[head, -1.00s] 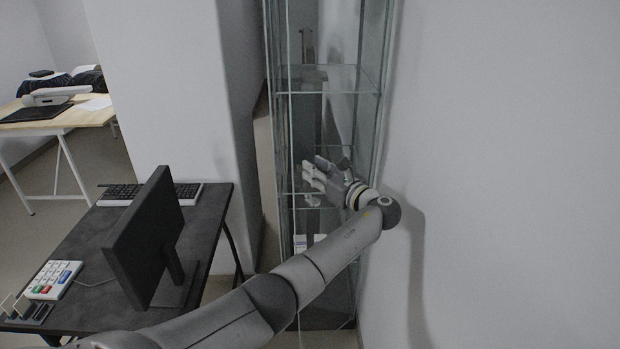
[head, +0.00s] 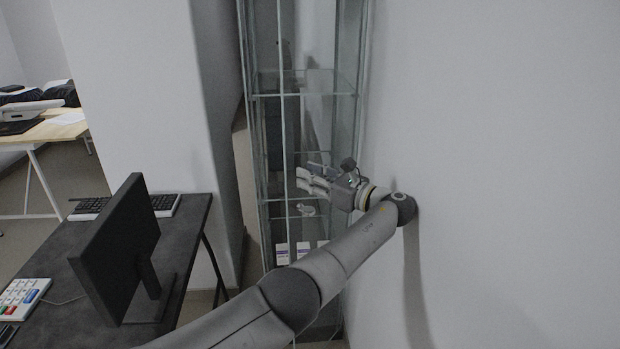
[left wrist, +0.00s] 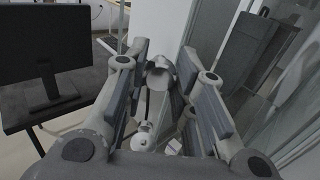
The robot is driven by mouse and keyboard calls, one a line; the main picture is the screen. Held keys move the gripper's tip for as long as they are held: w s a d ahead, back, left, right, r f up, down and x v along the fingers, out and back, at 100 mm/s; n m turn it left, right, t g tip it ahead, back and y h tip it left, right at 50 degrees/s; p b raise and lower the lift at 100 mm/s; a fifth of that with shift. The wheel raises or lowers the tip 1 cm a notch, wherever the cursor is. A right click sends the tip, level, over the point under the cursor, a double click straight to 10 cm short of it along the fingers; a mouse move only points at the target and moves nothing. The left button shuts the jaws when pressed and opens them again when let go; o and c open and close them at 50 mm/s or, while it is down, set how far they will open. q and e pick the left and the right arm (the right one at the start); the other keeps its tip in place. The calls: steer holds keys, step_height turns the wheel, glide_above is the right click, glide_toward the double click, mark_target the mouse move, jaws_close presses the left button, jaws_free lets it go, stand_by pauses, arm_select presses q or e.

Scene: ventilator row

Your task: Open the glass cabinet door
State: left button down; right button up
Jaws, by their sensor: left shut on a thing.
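The tall glass cabinet (head: 250,130) stands against the wall, with glass shelves inside. Its glass door (head: 283,130) shows as a pane with a greenish vertical edge, set apart from the cabinet's left front edge, so it looks slightly ajar. My right gripper is not in view.
A dark desk (head: 185,235) with a monitor (head: 118,250) and keyboard (head: 165,205) stands left of the cabinet. A white wall (head: 500,170) is close on the right of my arm. Small boxes (head: 282,253) sit on a low shelf inside the cabinet.

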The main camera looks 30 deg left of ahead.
mark_target(297, 133)
arm_select(q)
steer(key=c, duration=1.2)
jaws_free()
steer(key=shift+r, duration=0.1)
step_height(297, 133, up, 10)
